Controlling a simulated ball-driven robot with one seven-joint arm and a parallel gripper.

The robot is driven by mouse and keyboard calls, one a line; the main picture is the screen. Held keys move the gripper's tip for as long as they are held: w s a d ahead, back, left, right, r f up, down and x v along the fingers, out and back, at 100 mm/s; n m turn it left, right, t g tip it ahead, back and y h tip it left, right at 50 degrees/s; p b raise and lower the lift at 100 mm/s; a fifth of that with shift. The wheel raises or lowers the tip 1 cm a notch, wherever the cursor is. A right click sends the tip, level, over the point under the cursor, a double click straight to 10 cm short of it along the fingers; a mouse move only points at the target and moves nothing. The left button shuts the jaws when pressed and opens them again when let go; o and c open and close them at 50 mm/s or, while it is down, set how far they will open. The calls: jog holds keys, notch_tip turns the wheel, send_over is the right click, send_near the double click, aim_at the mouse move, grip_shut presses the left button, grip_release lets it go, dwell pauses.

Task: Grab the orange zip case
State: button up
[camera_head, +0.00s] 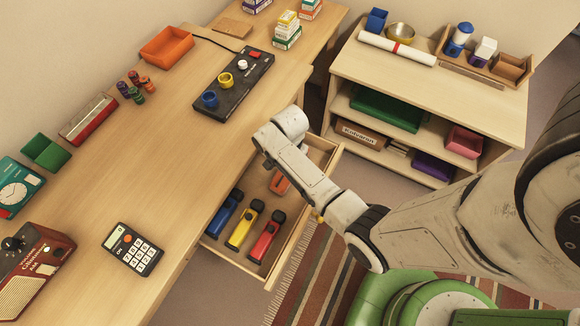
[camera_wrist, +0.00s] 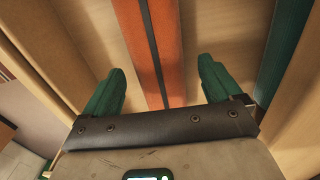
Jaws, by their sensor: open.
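The orange zip case (camera_head: 280,183) lies in the open drawer, in the compartment behind the flashlights, partly hidden by my arm. In the wrist view the zip case (camera_wrist: 160,35) is a long orange strip with a dark zip line down its middle. My gripper (camera_wrist: 162,72) shows there with its two green fingers apart, one on each side of the case. A strip of bare drawer floor shows between the case and each finger. I cannot tell how far above the case the fingertips are. In the head view my arm hides the gripper.
The drawer (camera_head: 240,262) also holds a blue flashlight (camera_head: 222,213), a yellow one (camera_head: 243,229) and a red one (camera_head: 266,238). Wooden drawer walls flank the gripper. A green strip (camera_wrist: 286,45) stands right of it. The desk (camera_head: 165,185) is above; a shelf unit (camera_head: 430,92) stands right.

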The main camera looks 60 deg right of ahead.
jog(key=shift+f, duration=1.5)
jog(key=c, duration=1.1)
jog(key=shift+r, duration=0.1)
